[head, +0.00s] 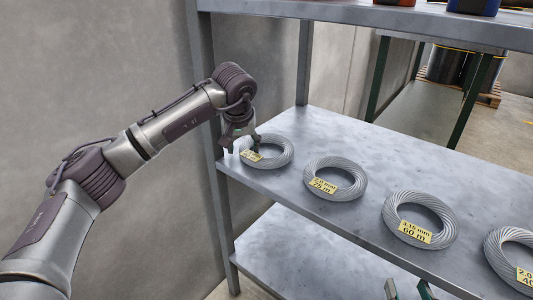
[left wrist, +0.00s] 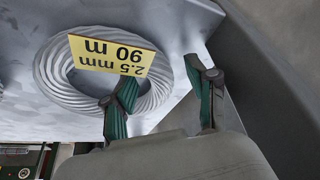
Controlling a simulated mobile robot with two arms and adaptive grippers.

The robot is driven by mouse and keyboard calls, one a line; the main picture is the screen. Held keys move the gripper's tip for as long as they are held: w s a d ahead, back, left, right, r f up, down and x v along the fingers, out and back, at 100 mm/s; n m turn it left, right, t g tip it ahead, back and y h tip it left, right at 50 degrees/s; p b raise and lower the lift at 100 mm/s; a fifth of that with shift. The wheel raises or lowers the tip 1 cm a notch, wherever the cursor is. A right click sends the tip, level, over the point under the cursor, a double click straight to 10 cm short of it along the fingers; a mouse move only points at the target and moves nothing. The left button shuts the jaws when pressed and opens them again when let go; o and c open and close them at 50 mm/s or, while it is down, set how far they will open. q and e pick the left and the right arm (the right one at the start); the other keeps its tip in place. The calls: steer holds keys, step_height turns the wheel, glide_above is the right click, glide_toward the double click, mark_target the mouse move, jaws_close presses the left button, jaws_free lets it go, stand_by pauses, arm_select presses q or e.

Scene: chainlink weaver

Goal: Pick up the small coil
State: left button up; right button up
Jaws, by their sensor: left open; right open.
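Several grey wire coils with yellow tags lie flat in a row on the shelf. The leftmost coil (head: 281,160) is tagged 2.5 mm, 90 m in the left wrist view (left wrist: 58,80). My right gripper (head: 409,290) is open, low at the bottom edge.
The grey metal shelf (head: 300,122) has a left post (head: 213,180) close to my left arm, an upper board (head: 400,22) and a lower board (head: 290,240). A concrete wall stands at left. Bare shelf lies behind the coils.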

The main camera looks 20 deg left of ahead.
arm_select(q)
steer(key=shift+f, duration=0.2)
jaws_close()
arm_select(e)
steer(key=shift+r, duration=0.3)
arm_select(q)
steer(key=shift+w+r, duration=0.1)
steer(key=shift+r, duration=0.05)
arm_select(e)
steer(key=shift+w, duration=0.1)
